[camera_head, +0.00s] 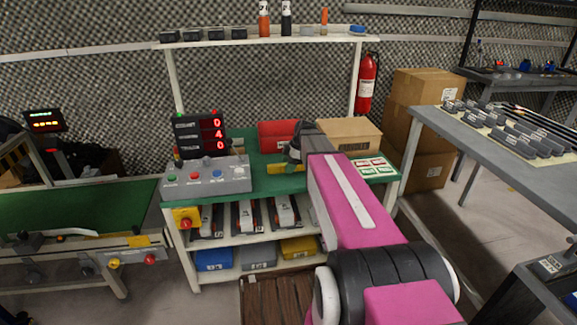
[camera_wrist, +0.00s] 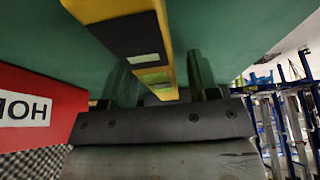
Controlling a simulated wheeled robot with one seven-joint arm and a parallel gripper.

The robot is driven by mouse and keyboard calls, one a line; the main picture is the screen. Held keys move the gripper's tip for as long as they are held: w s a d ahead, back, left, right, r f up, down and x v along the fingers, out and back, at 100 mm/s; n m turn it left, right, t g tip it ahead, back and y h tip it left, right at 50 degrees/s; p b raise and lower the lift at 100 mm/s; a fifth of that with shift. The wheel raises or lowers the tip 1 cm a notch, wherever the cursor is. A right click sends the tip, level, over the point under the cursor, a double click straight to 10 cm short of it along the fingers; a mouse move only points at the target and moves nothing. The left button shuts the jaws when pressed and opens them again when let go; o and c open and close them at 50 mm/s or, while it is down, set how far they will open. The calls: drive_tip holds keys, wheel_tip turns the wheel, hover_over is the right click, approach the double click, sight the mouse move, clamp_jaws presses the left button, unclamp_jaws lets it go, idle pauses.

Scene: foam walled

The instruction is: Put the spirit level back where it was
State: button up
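The spirit level (camera_wrist: 136,38) is a yellow bar with a black face and pale windows. In the wrist view it runs from the top edge down between the fingers of my gripper (camera_wrist: 165,84). Its far end is hidden behind the dark palm plate. In the head view part of the yellow bar (camera_head: 286,169) shows low over the green bench top, just below my gripper (camera_head: 296,157). The fingers stand apart on either side of the level. I cannot tell whether they press on it or whether it rests on the bench.
A red bin (camera_head: 277,134) labelled HOLD and a cardboard box (camera_head: 348,134) stand behind my gripper. The grey control box (camera_head: 205,179) is left on the bench, below a red-digit display (camera_head: 200,134). A card with green and red labels (camera_head: 369,167) lies right. A shelf (camera_head: 275,41) spans above.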

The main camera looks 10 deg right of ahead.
drive_tip(key=shift+r, duration=0.1)
drive_tip(key=v, duration=1.2)
drive_tip(key=shift+s, duration=0.1)
